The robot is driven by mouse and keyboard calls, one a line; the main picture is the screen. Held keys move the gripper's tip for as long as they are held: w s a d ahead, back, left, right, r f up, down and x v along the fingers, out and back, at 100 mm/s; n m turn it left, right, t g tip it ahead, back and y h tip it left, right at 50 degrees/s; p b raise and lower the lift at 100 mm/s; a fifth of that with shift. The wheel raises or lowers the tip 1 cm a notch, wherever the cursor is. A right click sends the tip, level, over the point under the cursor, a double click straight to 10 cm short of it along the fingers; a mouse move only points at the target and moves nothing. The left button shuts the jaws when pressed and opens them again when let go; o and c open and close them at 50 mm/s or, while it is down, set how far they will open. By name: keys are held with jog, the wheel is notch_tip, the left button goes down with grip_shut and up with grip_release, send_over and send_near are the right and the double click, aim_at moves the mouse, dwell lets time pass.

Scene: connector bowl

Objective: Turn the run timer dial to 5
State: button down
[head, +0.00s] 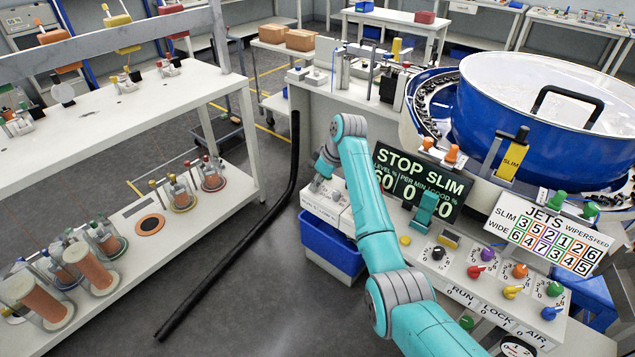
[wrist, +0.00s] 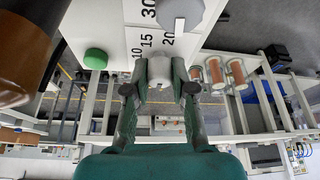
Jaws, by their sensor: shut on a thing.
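In the wrist view a grey knob (wrist: 160,68), which looks like the run timer dial, sits between the two fingers of my gripper (wrist: 160,88). The fingers are shut on its sides. The numbers 10, 15 and 20 are printed on the white panel (wrist: 117,35) beside it. The knob's pointer and the number 5 cannot be made out. In the head view my gripper (head: 319,184) is at the small white box (head: 326,206) left of the main console; the dial is hidden there.
A second grey dial (wrist: 181,15) with a white pointer and a green button (wrist: 95,58) are close to my fingers. A brown cylinder (wrist: 25,45) is at the left. In the head view a blue bin (head: 330,250) is below the box, and coloured console knobs (head: 475,271) are right.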

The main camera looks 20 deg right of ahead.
jog(key=m+h, duration=0.1)
jog(key=m, duration=0.2)
jog(key=shift+t, duration=0.4)
jog(key=shift+m+t+h, duration=0.3)
jog(key=shift+m+h, duration=0.5)
jog(key=shift+m, duration=1.3)
jog(key=c, duration=1)
grip_release()
jog(key=v, duration=1.2)
